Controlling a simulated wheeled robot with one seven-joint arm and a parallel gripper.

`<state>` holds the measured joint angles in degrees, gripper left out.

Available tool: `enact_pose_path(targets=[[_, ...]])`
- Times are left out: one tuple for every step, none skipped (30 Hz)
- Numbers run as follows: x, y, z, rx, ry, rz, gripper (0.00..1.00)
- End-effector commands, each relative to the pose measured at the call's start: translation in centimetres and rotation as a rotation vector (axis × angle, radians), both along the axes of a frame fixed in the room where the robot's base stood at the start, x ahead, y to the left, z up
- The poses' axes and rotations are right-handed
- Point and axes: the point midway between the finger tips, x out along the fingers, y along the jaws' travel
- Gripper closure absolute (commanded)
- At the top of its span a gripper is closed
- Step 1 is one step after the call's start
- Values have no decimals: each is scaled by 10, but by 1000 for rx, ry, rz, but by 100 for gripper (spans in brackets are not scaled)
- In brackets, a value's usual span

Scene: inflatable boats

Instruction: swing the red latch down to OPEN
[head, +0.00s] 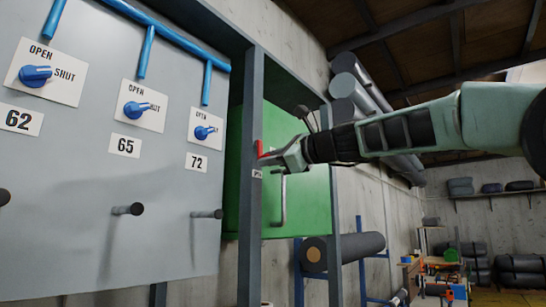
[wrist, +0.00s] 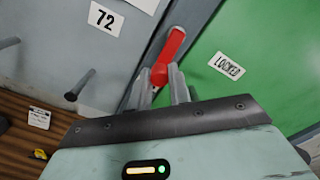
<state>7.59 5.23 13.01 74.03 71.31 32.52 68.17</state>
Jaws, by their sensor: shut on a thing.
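The red latch (head: 259,148) is a small handle on the grey post beside the green door (head: 305,195). It stands roughly upright in the head view. In the wrist view the red latch (wrist: 171,48) shows as a rounded bar, one end between my fingers and the other reaching away from them. My gripper (head: 279,157) comes from the right and is shut on the latch; the fingers (wrist: 161,84) sit on both sides of its near end. A small label (head: 257,173) below it on the post is too small to read. A LOCKED label (wrist: 230,66) is on the green surface.
Left of the post is a grey panel (head: 90,190) with blue knobs, number plates 62, 65 and 72, and dark pegs (head: 128,209). The green door has a vertical handle (head: 282,200). A dark roll (head: 345,248) lies on a blue rack below; more rolls (head: 352,85) are above.

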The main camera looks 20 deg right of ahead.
Motion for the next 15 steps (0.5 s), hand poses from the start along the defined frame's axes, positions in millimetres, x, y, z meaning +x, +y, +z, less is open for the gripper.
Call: enact_pose_path(targets=[[0,0,-1,14,13,-1,100],[0,0,-1,22,19,-1,100],[-1,1,-1,31,26,-1,100],[-1,1,-1,38,31,-1,100],[-1,1,-1,44,35,-1,100],[-1,2,-1,49,39,-1,100],[-1,2,-1,53,42,-1,100],[-1,2,-1,57,45,-1,100],[-2,2,-2,60,47,-1,100],[-2,2,-1,62,49,-1,100],[-2,2,-2,64,50,-1,100],[-2,3,-2,65,51,-1,100],[-2,3,-2,65,51,-1,100],[-2,3,-2,66,52,-1,100],[-2,3,-2,67,51,-1,100]])
